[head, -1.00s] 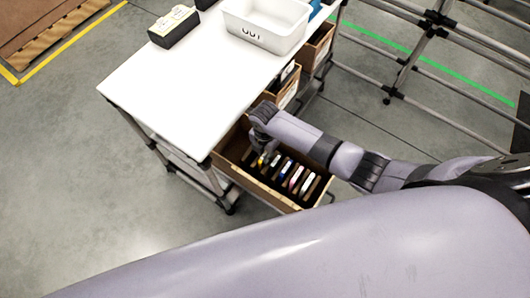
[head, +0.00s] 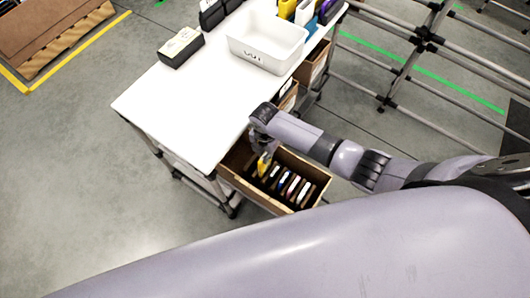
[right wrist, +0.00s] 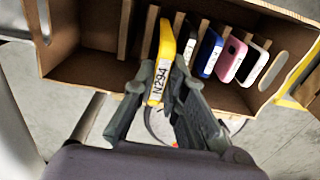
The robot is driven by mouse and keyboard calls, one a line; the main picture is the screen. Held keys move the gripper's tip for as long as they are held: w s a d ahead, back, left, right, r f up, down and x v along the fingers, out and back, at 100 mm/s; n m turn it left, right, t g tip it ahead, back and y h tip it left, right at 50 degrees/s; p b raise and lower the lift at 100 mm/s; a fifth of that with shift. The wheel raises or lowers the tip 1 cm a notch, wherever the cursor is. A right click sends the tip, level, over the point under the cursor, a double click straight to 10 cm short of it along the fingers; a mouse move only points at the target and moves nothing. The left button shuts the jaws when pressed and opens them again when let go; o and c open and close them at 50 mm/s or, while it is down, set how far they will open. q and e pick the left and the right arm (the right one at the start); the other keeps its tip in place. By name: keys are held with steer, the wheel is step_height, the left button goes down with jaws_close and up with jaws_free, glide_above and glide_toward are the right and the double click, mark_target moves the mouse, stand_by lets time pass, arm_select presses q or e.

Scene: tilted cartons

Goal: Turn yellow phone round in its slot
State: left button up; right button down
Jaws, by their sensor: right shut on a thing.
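The yellow phone (right wrist: 167,45) is held between the fingertips of my right gripper (right wrist: 159,88). A white label reading N294 shows on the phone near the fingers. The head view also shows the yellow phone (head: 263,165) hanging below my right gripper (head: 261,149), over the left end of the tilted carton (head: 296,166). In the right wrist view the phone stands out in front of the carton's slots (right wrist: 124,30); I cannot tell whether its far end is still between dividers. My left gripper is not in view.
Several other phones, including a blue one (right wrist: 208,55), a pink one (right wrist: 231,60) and a white one (right wrist: 254,64), stand in slots to the right. A white table (head: 185,100) with a white bin (head: 265,50) and a dark box (head: 181,47) adjoins the carton.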

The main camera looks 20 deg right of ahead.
step_height(320, 180, up, 7)
steer(key=p, duration=0.6)
steer(key=shift+f, duration=0.1)
